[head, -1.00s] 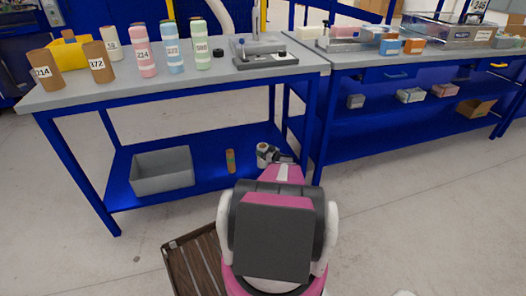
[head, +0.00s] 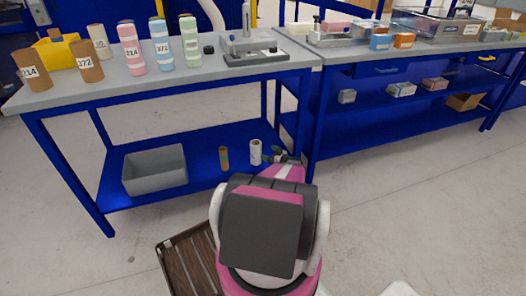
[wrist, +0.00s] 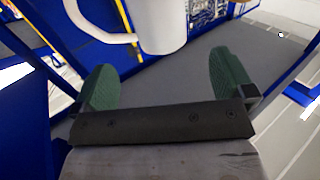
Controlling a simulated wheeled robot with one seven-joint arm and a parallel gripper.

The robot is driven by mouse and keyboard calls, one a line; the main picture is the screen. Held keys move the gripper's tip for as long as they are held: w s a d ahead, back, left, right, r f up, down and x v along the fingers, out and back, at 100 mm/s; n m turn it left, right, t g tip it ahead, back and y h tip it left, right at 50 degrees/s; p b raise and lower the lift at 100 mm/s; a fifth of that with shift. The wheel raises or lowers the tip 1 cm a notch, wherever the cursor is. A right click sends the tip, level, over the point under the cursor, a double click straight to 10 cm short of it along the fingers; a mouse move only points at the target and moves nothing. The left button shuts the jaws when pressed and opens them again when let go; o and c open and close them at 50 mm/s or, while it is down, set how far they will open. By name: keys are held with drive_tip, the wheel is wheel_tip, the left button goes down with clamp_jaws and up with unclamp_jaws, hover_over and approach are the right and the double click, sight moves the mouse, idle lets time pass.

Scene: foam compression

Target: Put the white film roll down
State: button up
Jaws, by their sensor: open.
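The white film roll (head: 255,152) stands upright on the blue lower shelf (head: 200,195), with small dark marks on its side. My gripper (head: 272,156) is just to the right of the roll in the head view, low over the shelf, with its fingers apart and not around the roll. In the wrist view my gripper (wrist: 164,72) shows two green finger pads wide apart with nothing between them. A white rounded shape is cut off at the top of the wrist view; I cannot tell for sure what it is.
A multicoloured roll (head: 223,158) stands left of the white roll, and a grey bin (head: 155,171) sits farther left. Several rolls and a press-like device (head: 249,48) stand on the grey bench top (head: 165,82). A blue table leg (head: 312,130) is close to my gripper.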

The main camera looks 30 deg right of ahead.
drive_tip(key=s+a+r+g+y, duration=0.1)
drive_tip(key=a+r+g, duration=0.3)
drive_tip(key=a, duration=0.7)
drive_tip(key=s+a+r+g+y, duration=0.1)
drive_tip(key=a+r+g, duration=0.25)
drive_tip(key=a, duration=0.65)
drive_tip(key=a+r+g+y, duration=0.1)
drive_tip(key=a+r+g, duration=0.3)
drive_tip(key=a, duration=0.7)
drive_tip(key=s+a+r+m+g+h, duration=0.2)
drive_tip(key=s+a+r+h, duration=0.2)
drive_tip(key=a, duration=0.4)
drive_tip(key=s+a+r+m+g+h, duration=0.2)
drive_tip(key=s+a+r+h, duration=0.3)
drive_tip(key=s+a, duration=0.3)
drive_tip(key=shift+s+r+g, duration=0.55)
drive_tip(key=shift+r+g, duration=0.2)
drive_tip(key=shift+r, duration=0.15)
